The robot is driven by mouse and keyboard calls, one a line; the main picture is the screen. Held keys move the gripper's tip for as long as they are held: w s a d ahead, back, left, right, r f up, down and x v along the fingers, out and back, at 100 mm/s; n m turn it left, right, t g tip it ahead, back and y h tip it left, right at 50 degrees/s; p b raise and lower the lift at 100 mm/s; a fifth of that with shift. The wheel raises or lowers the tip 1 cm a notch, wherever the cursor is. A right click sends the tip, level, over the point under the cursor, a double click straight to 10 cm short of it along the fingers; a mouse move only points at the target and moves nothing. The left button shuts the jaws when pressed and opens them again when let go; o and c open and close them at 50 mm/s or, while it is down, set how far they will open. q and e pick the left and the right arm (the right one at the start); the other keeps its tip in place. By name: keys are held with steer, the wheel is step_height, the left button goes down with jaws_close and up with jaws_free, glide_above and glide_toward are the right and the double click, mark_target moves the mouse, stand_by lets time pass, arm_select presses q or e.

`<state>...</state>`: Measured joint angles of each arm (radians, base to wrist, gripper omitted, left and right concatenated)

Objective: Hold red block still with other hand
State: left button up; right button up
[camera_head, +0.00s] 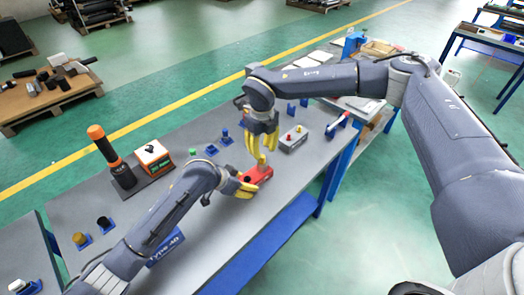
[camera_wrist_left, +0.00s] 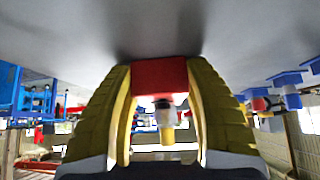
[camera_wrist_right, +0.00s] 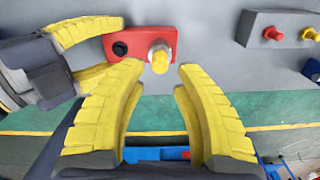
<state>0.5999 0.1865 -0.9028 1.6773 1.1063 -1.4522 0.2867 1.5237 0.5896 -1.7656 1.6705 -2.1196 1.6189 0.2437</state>
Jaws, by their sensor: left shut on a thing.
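The red block (camera_head: 258,174) sits on the grey table. It carries a yellow-tipped peg in a pale collar (camera_wrist_right: 160,58) and a dark round spot beside it. My left gripper (camera_head: 243,187) is shut on the red block from the side; the left wrist view shows the block (camera_wrist_left: 160,74) between its yellow fingers (camera_wrist_left: 160,78). My right gripper (camera_head: 262,152) is above the block with its fingers pointing down. In the right wrist view its fingers (camera_wrist_right: 157,75) are apart, close to the yellow-tipped peg, with nothing clearly gripped.
A grey box (camera_head: 293,140) with red and yellow knobs stands right of the red block. Small blue stands (camera_head: 226,138), a green piece (camera_head: 193,152), an orange-topped cylinder (camera_head: 111,158) and an orange box (camera_head: 153,155) stand left. The table's front edge is clear near the block.

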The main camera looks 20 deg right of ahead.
arm_select(q)
steer(key=shift+f, duration=0.15)
arm_select(e)
steer(key=shift+r, duration=0.1)
step_height(320, 180, up, 12)
stand_by(0.6)
arm_select(q)
steer(key=o, duration=1.5)
steer(key=shift+c, duration=0.2)
